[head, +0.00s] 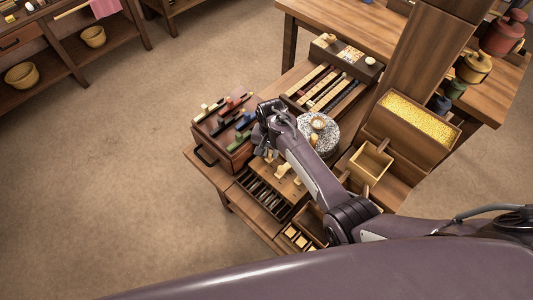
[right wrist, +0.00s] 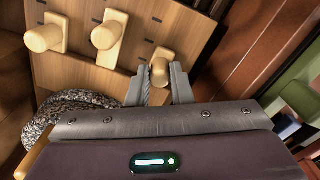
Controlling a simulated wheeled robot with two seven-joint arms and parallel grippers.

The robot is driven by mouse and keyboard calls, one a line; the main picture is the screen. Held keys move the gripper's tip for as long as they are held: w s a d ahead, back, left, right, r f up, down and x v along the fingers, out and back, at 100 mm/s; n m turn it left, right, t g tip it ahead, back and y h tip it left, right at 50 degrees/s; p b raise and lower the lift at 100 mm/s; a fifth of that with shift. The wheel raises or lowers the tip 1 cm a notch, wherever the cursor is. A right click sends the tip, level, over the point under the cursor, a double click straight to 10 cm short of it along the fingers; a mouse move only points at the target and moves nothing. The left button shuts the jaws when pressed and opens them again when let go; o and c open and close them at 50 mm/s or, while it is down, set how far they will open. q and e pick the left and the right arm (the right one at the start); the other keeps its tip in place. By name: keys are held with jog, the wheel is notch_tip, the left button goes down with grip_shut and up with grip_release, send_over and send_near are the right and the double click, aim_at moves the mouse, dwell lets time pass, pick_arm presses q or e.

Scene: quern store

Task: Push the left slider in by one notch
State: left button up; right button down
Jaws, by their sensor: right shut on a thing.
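A wooden board (head: 284,188) carries three pale wooden sliders with round knobs. The middle slider (head: 284,168) and the right slider (head: 298,181) stand free of my gripper. In the right wrist view the board (right wrist: 90,75) shows short dark notch marks, and the left slider (right wrist: 160,70) is the one at the right of the row. My right gripper (right wrist: 158,84) has its fingers on both sides of that slider's knob and is shut on it. In the head view this gripper (head: 262,145) points down at the board's left end and partly hides the slider. My left gripper is out of view.
A wooden box with coloured blocks (head: 222,115) stands close left of my gripper. A speckled round stone (head: 325,130) is to the right, beyond the board. A slotted dark rack (head: 264,195) lies in front. Open floor (head: 110,170) spreads left.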

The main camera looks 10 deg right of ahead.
jog(key=shift+w+d+r, duration=0.15)
jog(key=shift+w+d, duration=0.2)
jog(key=shift+d, duration=0.1)
jog(key=c, duration=1.3)
grip_release()
jog(key=shift+d, duration=0.1)
notch_tip(320, 180, up, 8)
jog(key=shift+f, duration=0.2)
jog(key=shift+s, duration=0.1)
